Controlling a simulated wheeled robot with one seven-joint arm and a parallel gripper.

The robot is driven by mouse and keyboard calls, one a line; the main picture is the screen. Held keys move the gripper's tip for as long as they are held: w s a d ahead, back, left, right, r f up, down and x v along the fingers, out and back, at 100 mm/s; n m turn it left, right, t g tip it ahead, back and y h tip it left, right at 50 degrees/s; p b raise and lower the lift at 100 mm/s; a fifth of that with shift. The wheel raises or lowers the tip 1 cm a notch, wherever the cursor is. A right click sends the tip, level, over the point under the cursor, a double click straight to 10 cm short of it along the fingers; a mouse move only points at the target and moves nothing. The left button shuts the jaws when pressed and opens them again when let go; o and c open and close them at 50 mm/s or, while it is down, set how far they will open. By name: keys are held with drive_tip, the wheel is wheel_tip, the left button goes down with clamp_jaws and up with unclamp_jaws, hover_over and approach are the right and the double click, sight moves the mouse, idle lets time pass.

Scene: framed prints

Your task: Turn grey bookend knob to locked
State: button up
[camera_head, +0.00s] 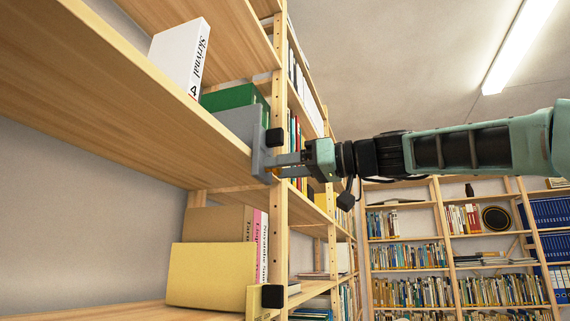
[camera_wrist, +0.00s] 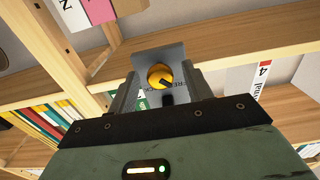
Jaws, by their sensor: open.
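The grey bookend (camera_head: 257,155) is clamped at the front edge of the upper shelf, beside a grey book. In the wrist view its grey plate (camera_wrist: 174,52) carries a round orange knob (camera_wrist: 160,76) with a dark pointer mark towards the lower right. Dark lettering, partly hidden and apparently upside down, is on the plate below the knob. My gripper (camera_head: 279,164) reaches in from the right, close to the plate. In the wrist view its open fingers (camera_wrist: 160,84) stand on either side of the knob; I cannot tell whether they touch it.
A white book (camera_head: 180,57) and a green book (camera_head: 235,97) stand on the same shelf. Below is a yellow bookend (camera_head: 260,303) by a yellow box (camera_head: 212,276). A wooden upright (camera_head: 281,220) rises close to my gripper.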

drive_tip(key=c, duration=1)
drive_tip(key=shift+o, duration=0.2)
drive_tip(key=shift+m, duration=0.3)
drive_tip(key=m+b, duration=0.1)
drive_tip(key=m, duration=1.6)
drive_tip(key=shift+m, duration=0.3)
